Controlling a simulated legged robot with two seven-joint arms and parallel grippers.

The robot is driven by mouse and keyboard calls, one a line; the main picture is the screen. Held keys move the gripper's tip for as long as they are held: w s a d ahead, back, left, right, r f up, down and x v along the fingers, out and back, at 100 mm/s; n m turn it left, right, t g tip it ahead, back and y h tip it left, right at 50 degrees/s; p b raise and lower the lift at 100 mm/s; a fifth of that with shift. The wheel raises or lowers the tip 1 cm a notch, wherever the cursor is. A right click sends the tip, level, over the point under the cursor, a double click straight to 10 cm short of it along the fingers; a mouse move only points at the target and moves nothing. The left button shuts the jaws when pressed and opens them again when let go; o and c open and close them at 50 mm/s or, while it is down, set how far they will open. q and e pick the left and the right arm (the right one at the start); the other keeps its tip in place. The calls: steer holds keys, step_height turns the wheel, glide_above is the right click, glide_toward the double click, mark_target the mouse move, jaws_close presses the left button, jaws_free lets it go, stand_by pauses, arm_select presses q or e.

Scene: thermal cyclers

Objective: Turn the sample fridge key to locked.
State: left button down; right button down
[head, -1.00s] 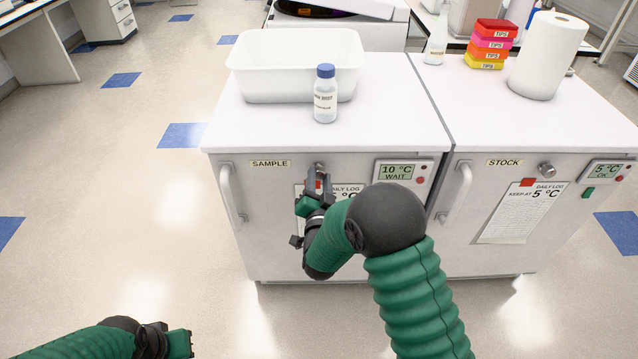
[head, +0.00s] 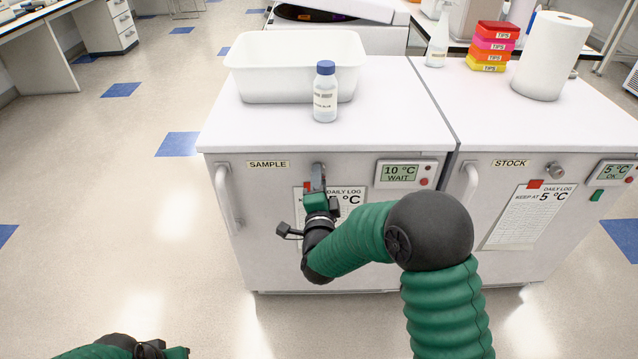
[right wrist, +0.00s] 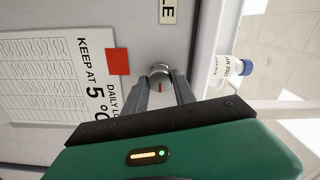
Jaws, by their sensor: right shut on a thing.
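The sample fridge (head: 265,230) is the left of two white fridges, under the SAMPLE label (head: 268,164). Its key is a small round metal knob (right wrist: 159,73) with a red mark, on the front between label and display. My right gripper (head: 318,172) is shut on this key and hides most of it in the head view. In the right wrist view both fingers (right wrist: 164,88) lie either side of the knob. The display (head: 405,173) reads 10 °C WAIT, with a red light. My left gripper (head: 160,349) is at the bottom edge, partly cut off; its jaws cannot be made out.
A daily log sheet (head: 346,212) with a red tab hangs below the key. The fridge's door handle (head: 226,198) is at its left. A blue-capped bottle (head: 325,95) and a white tub (head: 270,85) stand on top. The stock fridge (head: 525,255) stands to the right.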

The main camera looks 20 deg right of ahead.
steer(key=shift+a+f, duration=0.1)
steer(key=shift+f, duration=0.2)
steer(key=c, duration=1)
jaws_free()
steer(key=shift+c, duration=0.2)
steer(key=shift+r, duration=0.1)
steer(key=shift+r, duration=0.1)
steer(key=p+v, duration=0.3)
steer(key=v, duration=1.3)
steer(key=shift+s+a, duration=0.1)
steer(key=shift+s, duration=0.3)
